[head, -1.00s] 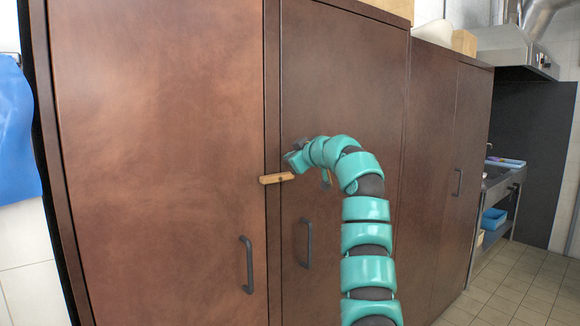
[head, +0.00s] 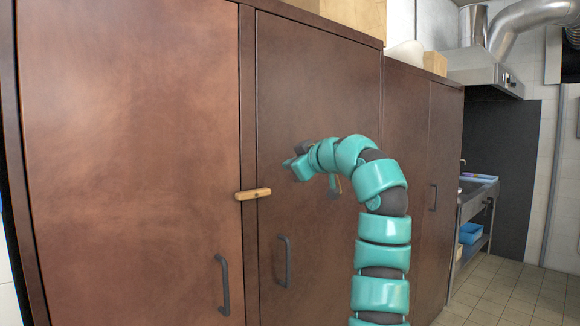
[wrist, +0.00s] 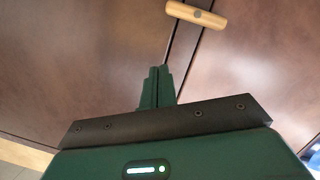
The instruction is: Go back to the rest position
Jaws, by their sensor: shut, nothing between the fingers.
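My gripper (head: 288,165) is at the end of my teal arm, in front of the brown cabinet doors. In the wrist view, its two dark green fingers (wrist: 157,88) are together with nothing between them. A small wooden turn latch (head: 253,194) lies nearly level across the gap between two doors, below and left of my gripper in the head view. It also shows at the top of the wrist view (wrist: 196,15), apart from the fingertips.
The left door (head: 130,160) and the door right of it (head: 320,90) are closed, with dark handles (head: 223,285) (head: 284,262). Further right are another cabinet (head: 445,140), a metal sink stand (head: 478,190) and a hood (head: 485,68). Tiled floor (head: 500,300) is clear at lower right.

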